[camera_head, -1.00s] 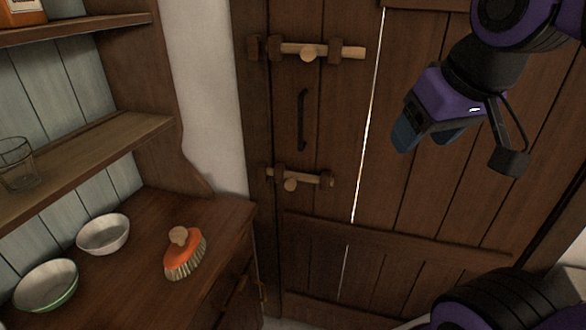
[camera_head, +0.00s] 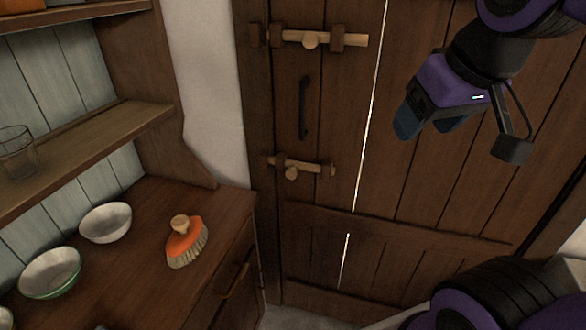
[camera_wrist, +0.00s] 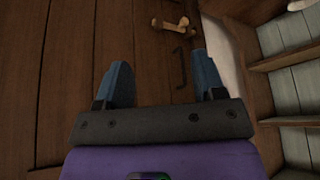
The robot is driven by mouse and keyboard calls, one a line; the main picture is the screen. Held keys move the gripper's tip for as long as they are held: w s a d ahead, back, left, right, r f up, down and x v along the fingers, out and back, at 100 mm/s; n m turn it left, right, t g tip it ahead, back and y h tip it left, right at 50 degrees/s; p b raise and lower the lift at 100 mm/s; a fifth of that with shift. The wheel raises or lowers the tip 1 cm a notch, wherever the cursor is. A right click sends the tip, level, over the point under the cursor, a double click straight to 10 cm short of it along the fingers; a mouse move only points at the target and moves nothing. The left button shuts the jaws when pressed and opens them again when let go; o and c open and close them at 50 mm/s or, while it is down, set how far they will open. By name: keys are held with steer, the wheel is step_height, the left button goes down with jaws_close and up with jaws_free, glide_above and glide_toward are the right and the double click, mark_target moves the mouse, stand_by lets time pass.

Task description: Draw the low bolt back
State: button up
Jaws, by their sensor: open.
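The low bolt (camera_head: 308,166) is a short pale wooden bar with a round knob on the dark plank door, below a dark vertical handle (camera_head: 303,108). Its bar lies level across the door's left part, in dark brackets. In the wrist view, where the scene looks upside down, what appears to be the low bolt (camera_wrist: 168,27) shows at the top, beyond the fingertips. My gripper (camera_head: 430,126) is open and empty, up and to the right of the low bolt, apart from it. Its two blue fingers also show in the wrist view (camera_wrist: 160,75).
A similar upper bolt (camera_head: 325,39) sits above the handle. The door between gripper and low bolt looks clear.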

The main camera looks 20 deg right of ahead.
steer(key=w+d+f+n+g+h, duration=0.3)
steer(key=w+f+n+g+h, duration=0.15)
steer(key=w+f+h, duration=0.35)
steer(key=n+t+h, duration=0.3)
steer(key=n+t, duration=1)
steer(key=n, duration=0.5)
glide_toward(290, 175)
steer(key=x, duration=1)
steer(key=shift+w+d, duration=0.15)
steer(key=shift+d, duration=0.05)
